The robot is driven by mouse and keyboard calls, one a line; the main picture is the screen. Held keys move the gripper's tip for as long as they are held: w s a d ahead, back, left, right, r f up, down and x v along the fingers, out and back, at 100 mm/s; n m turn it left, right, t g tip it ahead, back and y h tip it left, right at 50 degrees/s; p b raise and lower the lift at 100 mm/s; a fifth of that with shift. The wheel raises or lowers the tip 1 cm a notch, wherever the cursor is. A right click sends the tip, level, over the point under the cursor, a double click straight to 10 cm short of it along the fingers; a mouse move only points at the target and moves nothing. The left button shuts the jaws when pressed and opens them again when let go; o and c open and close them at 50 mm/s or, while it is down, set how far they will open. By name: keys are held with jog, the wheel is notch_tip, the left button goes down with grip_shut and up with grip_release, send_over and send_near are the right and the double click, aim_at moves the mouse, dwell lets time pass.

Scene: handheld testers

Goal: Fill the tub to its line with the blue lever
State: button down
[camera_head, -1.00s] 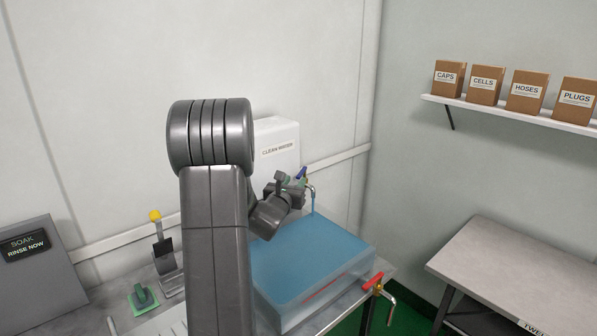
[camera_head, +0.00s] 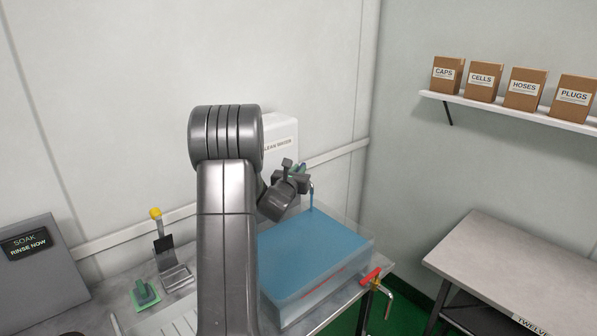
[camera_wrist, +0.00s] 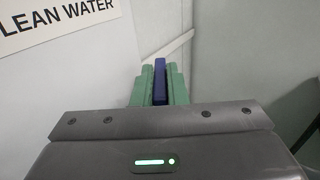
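The clear tub (camera_head: 352,266) stands on the bench and holds blue water (camera_head: 310,250). A red line (camera_head: 325,283) shows on its front wall; I cannot tell exactly how the water surface sits against it. A thin blue stream (camera_head: 311,198) runs from the spout into the tub. My gripper (camera_head: 298,169) is above the tub's back edge, by the spout. In the wrist view, its green fingers (camera_wrist: 161,85) are closed on both sides of the blue lever (camera_wrist: 160,80). The lever is hidden behind my gripper in the head view.
A white CLEAN WATER tank (camera_head: 281,140) is behind my arm. A red-handled drain tap (camera_head: 371,276) sits at the tub's front right corner. A yellow-knobbed lever (camera_head: 156,214) and a green-based device (camera_head: 145,293) are left. A grey table (camera_head: 500,260) stands right.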

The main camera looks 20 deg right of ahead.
jog(key=shift+a+f+b, duration=0.1)
jog(key=shift+b, duration=0.4)
jog(key=shift+w+a+m+g+h+b, duration=0.1)
jog(key=shift+w+m+g+h+b, duration=0.05)
jog(key=shift+m+g+h+b, duration=0.55)
jog(key=shift+w+a+m+g+h+b, duration=0.25)
jog(key=shift+m+g+h+b, duration=0.15)
jog(key=shift+m+g+h, duration=0.35)
jog(key=shift+w+a+m+g+h+b, duration=0.1)
jog(key=shift+w+m+g+h+b, duration=0.3)
jog(key=shift+g, duration=0.5)
jog(key=shift+w+a+m+g+h+b, duration=0.2)
jog(key=shift+m+g+h+b, duration=0.2)
jog(key=shift+m+g+h, duration=0.35)
jog(key=shift+s, duration=0.1)
jog(key=c, duration=1.4)
grip_release()
jog(key=shift+c, duration=0.2)
